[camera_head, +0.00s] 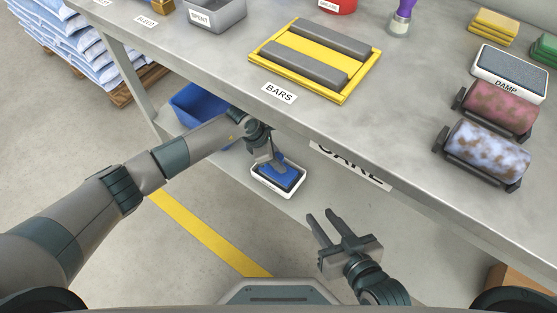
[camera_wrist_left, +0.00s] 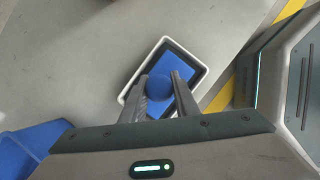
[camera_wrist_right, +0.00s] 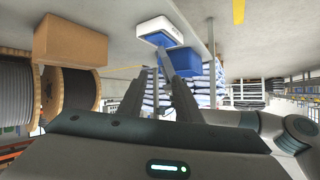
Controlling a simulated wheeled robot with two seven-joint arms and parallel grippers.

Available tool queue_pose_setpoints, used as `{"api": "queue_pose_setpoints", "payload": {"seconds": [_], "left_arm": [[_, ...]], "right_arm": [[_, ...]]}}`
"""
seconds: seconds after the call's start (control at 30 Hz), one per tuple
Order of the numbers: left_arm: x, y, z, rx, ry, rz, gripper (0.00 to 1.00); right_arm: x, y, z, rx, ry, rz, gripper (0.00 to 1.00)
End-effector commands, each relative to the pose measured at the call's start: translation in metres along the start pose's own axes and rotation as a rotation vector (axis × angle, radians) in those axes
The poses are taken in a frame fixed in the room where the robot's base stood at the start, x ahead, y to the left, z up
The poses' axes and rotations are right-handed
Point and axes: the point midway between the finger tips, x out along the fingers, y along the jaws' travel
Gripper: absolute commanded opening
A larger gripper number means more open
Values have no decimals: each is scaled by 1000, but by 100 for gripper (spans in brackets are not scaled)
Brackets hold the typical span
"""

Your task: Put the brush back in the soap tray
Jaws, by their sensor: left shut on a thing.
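The blue brush (camera_head: 285,173) is held by my left gripper (camera_head: 268,158), with its round knob (camera_wrist_left: 159,86) between the fingers. The white-rimmed soap tray (camera_head: 275,191) lies on the lower level under the bench. In the left wrist view the brush block covers much of the dark inside of the tray (camera_wrist_left: 129,91). In the right wrist view, which looks upside down, the brush (camera_wrist_right: 158,40) shows right over the tray (camera_wrist_right: 153,24); I cannot tell if they touch. My right gripper (camera_head: 327,224) is open and empty, right of the tray and apart from it.
A blue bin (camera_head: 195,108) stands behind my left arm. The bench edge overhangs the tray area. On the bench are a yellow frame with grey bars (camera_head: 310,65), a damp pad (camera_head: 510,70) and two rollers (camera_head: 485,150). A cardboard box (camera_head: 520,285) is at the lower right.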

Motion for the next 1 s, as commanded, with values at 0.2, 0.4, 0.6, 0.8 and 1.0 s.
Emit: {"api": "queue_pose_setpoints", "payload": {"seconds": [0.2,0.4,0.6,0.8,1.0], "left_arm": [[2,0,-1,0,0,0,30],[1,0,-1,0,0,0,46],[1,0,-1,0,0,0,46],[-2,0,0,0,0,0,46],[-29,2,0,2,0,4,46]], "right_arm": [[1,-1,-5,-4,26,-2,31],[1,-1,-5,-5,28,-2,31],[1,-1,-5,-5,26,-2,31],[0,-1,-1,-2,1,-2,31],[-4,4,15,12,-91,10,31]]}}
